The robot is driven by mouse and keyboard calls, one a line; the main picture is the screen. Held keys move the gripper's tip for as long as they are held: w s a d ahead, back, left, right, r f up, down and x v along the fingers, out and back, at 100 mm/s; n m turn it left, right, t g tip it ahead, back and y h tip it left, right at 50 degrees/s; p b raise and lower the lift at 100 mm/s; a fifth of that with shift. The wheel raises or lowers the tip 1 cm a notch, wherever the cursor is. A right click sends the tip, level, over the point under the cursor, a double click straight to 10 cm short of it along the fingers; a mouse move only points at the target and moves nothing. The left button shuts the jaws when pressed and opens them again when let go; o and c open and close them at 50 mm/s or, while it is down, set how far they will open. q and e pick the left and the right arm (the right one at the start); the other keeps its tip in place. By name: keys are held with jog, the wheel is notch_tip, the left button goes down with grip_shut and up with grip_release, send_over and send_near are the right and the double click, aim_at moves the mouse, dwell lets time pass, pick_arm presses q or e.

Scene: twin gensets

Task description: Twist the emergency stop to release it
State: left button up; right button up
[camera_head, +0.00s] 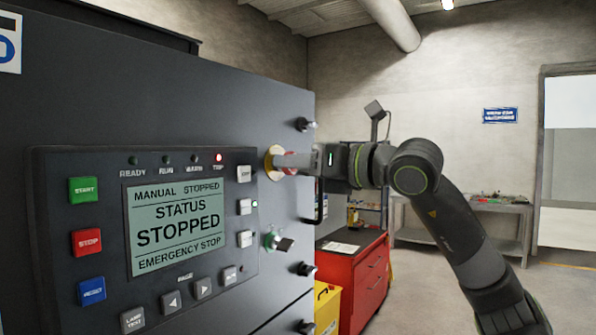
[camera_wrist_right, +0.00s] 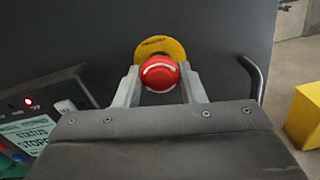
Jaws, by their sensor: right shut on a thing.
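The emergency stop is a red mushroom button (camera_wrist_right: 160,73) on a yellow disc (camera_wrist_right: 160,46), set on the dark cabinet face. In the head view it is partly hidden behind my right gripper; the yellow disc (camera_head: 273,163) shows at its left. My right gripper (camera_head: 285,161) reaches in from the right and is shut on the red button, with one finger on each side of it in the right wrist view (camera_wrist_right: 160,90). The control panel screen (camera_head: 176,226) reads "STATUS STOPPED" and "EMERGENCY STOP", and the red TRIP lamp (camera_head: 219,158) is lit. My left gripper is not in view.
A red tool cabinet (camera_head: 352,280) and a yellow box (camera_head: 327,308) stand beyond. Open floor lies at right.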

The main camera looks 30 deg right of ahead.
jog(key=shift+m+b, duration=1.4)
jog(key=shift+m, duration=1.4)
jog(key=shift+r, duration=0.1)
jog(key=o, duration=1)
jog(key=shift+s, duration=0.1)
